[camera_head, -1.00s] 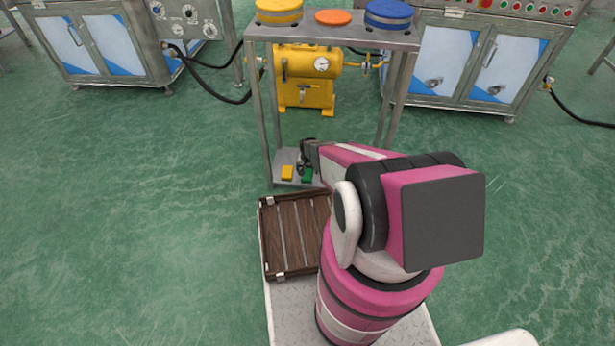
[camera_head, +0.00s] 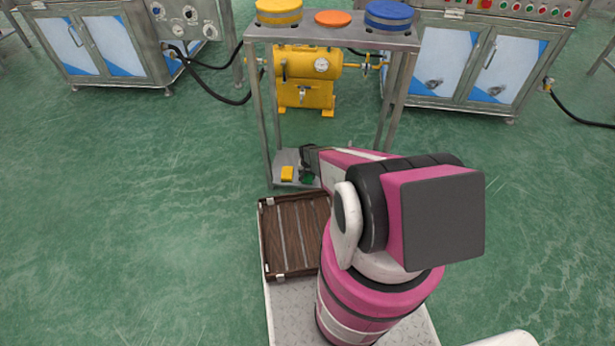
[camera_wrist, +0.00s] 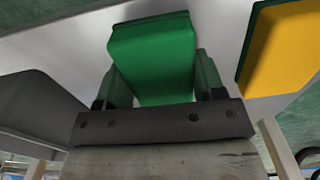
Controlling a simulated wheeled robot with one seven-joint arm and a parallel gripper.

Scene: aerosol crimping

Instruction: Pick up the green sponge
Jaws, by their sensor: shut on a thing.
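The green sponge (camera_wrist: 152,55) is between the two fingers of my gripper (camera_wrist: 158,85) in the wrist view. The fingers are shut on its sides, and its far end sticks out beyond them. In the head view my gripper (camera_head: 307,170) is at the lower shelf of the metal rack, and only a small green patch of the sponge (camera_head: 309,178) shows beside it. The shelf surface lies just behind the sponge; I cannot tell whether they touch.
A yellow sponge (camera_head: 287,173) lies on the lower shelf (camera_head: 284,157), left of my gripper; it also shows in the wrist view (camera_wrist: 285,50). The rack's legs (camera_head: 263,120) and upper shelf (camera_head: 335,38) surround this space. A brown slatted tray (camera_head: 291,235) is in front.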

